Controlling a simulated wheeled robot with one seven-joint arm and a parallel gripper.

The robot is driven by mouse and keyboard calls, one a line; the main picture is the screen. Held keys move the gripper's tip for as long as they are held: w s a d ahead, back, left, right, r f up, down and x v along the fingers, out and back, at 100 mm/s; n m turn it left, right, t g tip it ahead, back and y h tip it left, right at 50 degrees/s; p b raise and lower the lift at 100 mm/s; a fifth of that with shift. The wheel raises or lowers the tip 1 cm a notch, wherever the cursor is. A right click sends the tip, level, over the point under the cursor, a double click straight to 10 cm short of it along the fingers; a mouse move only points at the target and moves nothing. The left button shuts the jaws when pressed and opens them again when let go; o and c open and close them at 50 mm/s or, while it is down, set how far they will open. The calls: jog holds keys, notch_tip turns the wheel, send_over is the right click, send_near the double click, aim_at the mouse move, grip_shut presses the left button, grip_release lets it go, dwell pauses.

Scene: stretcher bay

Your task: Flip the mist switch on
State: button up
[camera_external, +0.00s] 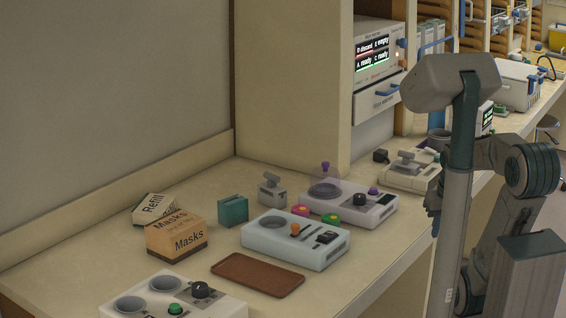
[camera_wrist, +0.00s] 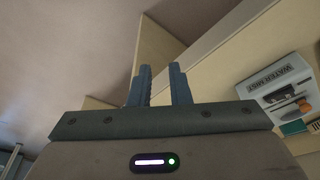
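A pale unit (camera_wrist: 262,87) labelled "WATER MIST" is at the right edge of the wrist view, cut off by the frame. It carries an orange knob (camera_wrist: 305,106) and dark controls. A pale blue-grey unit (camera_external: 283,252) with a round recess, an orange knob and a black switch-like part (camera_external: 327,237) stands on the counter in the external view and looks like the same one. The switch's position is too small to tell. My gripper (camera_wrist: 160,82) has its two blue fingers apart with nothing between them. In the external view it is mostly hidden by my arm, right of the counter.
A brown tray (camera_external: 257,275) lies in front of the unit. Another unit (camera_external: 349,205) with a purple knob stands behind it. A teal box (camera_external: 233,210) and a Masks box (camera_external: 176,237) are to its left. A white unit (camera_external: 215,298) with a green button is at the front left.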

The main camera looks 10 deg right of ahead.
jog(key=shift+w+a+r, duration=0.15)
jog(key=shift+w+r, duration=0.05)
jog(key=shift+r, duration=0.1)
grip_shut()
notch_tip(320, 180, up, 10)
jog(key=n+g+y+p, duration=0.1)
jog(key=n+g+p, duration=0.3)
jog(key=n+p, duration=0.45)
send_over(323, 236)
jog(key=w+d, duration=0.2)
jog(key=shift+s+a+f+n+b, duration=0.1)
jog(key=shift+n+b, duration=0.15)
jog(key=shift+b, duration=0.15)
jog(key=f+p, duration=0.1)
jog(key=f, duration=0.3)
jog(key=s+a+f, duration=0.1)
jog(key=f, duration=0.4)
jog(key=f+p, duration=0.1)
jog(key=f, duration=0.3)
jog(key=shift+s+a+f+p, duration=0.25)
jog(key=shift+f+p, duration=0.1)
jog(key=shift+f, duration=0.1)
